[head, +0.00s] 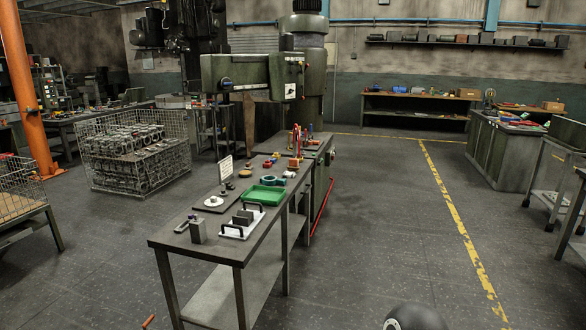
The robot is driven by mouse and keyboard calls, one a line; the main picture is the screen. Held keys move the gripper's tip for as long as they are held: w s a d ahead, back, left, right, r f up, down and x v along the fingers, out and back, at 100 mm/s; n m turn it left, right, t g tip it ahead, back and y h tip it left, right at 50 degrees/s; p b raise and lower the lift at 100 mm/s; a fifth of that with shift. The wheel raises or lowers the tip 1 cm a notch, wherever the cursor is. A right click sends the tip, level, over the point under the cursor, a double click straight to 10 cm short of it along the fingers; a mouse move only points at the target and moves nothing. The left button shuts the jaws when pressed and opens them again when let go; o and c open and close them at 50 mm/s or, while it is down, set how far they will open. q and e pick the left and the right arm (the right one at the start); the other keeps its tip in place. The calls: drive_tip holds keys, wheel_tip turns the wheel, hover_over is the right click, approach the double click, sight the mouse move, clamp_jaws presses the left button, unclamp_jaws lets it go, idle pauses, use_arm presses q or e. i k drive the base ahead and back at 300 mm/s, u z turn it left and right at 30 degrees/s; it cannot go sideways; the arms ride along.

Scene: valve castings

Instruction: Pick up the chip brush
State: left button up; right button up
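I cannot identify the chip brush with certainty. A small thin orange-red piece (148,321), like a handle end, shows at the bottom edge of the head view, left of the near bench leg; the rest of it is cut off or too dark to make out. Neither of my grippers is in view.
A wire crate of castings (134,152) stands at the left, with another wire basket (18,190) nearer. A large green drilling machine (250,75) stands behind the bench. The floor right of the bench is open, with a yellow line (455,215). Tables stand at the right edge.

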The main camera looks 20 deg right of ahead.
sight(292, 166)
drive_tip(key=u, duration=1.4)
drive_tip(key=i, duration=0.1)
drive_tip(key=z, duration=3)
drive_tip(key=i, duration=5.5)
drive_tip(key=u, duration=0.05)
